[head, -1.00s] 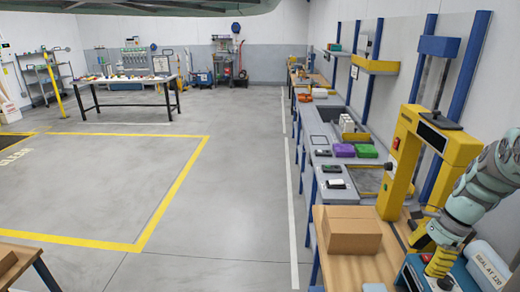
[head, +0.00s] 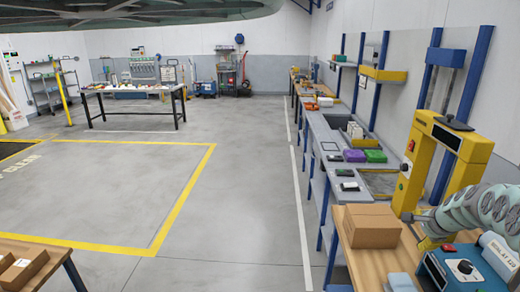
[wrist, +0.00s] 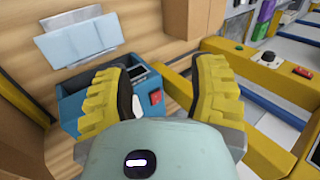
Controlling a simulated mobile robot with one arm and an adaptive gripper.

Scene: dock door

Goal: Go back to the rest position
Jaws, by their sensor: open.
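My gripper (wrist: 162,70) shows in the wrist view with two yellow ribbed fingers spread apart. Nothing is between the fingers that I can see held. Beyond them is a blue sealer box (wrist: 68,105) with a red switch. In the head view my arm reaches in from the right edge, and my gripper (head: 430,242) is low, just behind the blue sealer (head: 437,268) and in front of the yellow press frame. Its fingertips are partly hidden there.
A cardboard box (head: 371,227) stands on the wooden bench left of my gripper. A light blue pouch (wrist: 80,40) lies near the sealer. The yellow press frame (head: 412,170) stands close behind. Open floor (head: 240,190) lies to the left.

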